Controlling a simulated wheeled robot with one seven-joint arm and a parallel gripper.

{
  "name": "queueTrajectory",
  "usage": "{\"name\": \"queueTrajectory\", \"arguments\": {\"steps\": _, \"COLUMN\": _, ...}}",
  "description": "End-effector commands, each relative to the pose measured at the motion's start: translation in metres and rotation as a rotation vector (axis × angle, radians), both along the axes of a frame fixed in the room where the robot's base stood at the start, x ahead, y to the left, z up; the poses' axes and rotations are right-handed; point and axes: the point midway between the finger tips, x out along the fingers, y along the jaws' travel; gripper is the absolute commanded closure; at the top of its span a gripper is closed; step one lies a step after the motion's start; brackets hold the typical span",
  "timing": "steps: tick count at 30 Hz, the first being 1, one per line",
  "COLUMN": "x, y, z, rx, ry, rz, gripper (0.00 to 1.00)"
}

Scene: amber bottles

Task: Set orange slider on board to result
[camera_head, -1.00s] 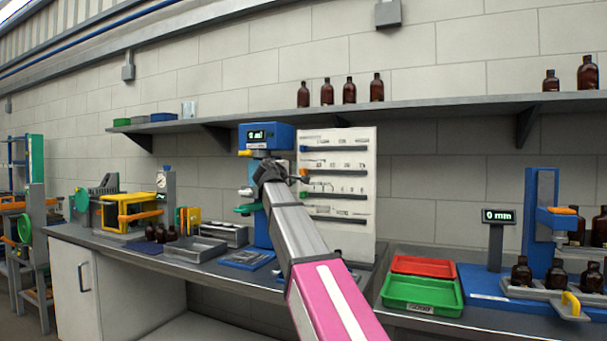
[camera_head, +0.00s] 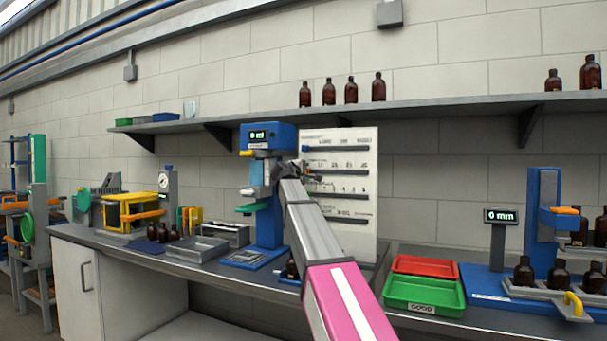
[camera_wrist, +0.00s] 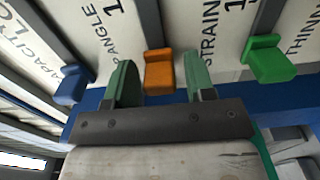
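The white board (camera_head: 345,215) stands upright at the back of the bench, with dark horizontal rails and printed labels. In the wrist view the orange slider (camera_wrist: 159,72) sits at one end of a dark rail, between the ANGLE and STRAIN labels. My gripper (camera_wrist: 162,85) is open, its two green fingers on either side of the orange slider with narrow gaps visible. A blue slider (camera_wrist: 73,85) and a green slider (camera_wrist: 268,60) sit on neighbouring rails. In the head view my gripper (camera_head: 306,172) is at the board's left part and hides the orange slider.
A blue machine with a "0 ml" display (camera_head: 268,138) stands just left of the board. Green (camera_head: 425,292) and red (camera_head: 425,266) trays lie to the right, before a "0 mm" display (camera_head: 500,216). A shelf (camera_head: 420,112) with brown bottles runs above.

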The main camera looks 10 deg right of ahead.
Motion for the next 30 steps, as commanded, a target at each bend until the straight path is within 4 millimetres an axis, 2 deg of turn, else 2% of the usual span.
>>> {"name": "queueTrajectory", "arguments": {"steps": 1, "x": 0.0, "y": 0.0, "z": 0.0, "rx": 0.0, "ry": 0.0, "rz": 0.0, "gripper": 0.67}}
{"name": "queueTrajectory", "arguments": {"steps": 4, "x": 0.0, "y": 0.0, "z": 0.0, "rx": 0.0, "ry": 0.0, "rz": 0.0, "gripper": 1.0}}
{"name": "queueTrajectory", "arguments": {"steps": 11, "x": -0.006, "y": -0.007, "z": -0.001, "rx": 0.001, "ry": 0.001, "rz": -0.001, "gripper": 1.0}}
{"name": "queueTrajectory", "arguments": {"steps": 18, "x": -0.031, "y": -0.042, "z": -0.001, "rx": 0.001, "ry": -0.001, "rz": -0.002, "gripper": 1.0}}
{"name": "queueTrajectory", "arguments": {"steps": 21, "x": -0.035, "y": -0.05, "z": -0.001, "rx": 0.001, "ry": 0.0, "rz": -0.002, "gripper": 1.0}}
{"name": "queueTrajectory", "arguments": {"steps": 29, "x": -0.034, "y": -0.05, "z": 0.0, "rx": 0.001, "ry": 0.0, "rz": -0.001, "gripper": 1.0}}
{"name": "queueTrajectory", "arguments": {"steps": 30, "x": -0.034, "y": -0.05, "z": 0.0, "rx": 0.001, "ry": 0.0, "rz": -0.001, "gripper": 0.57}}
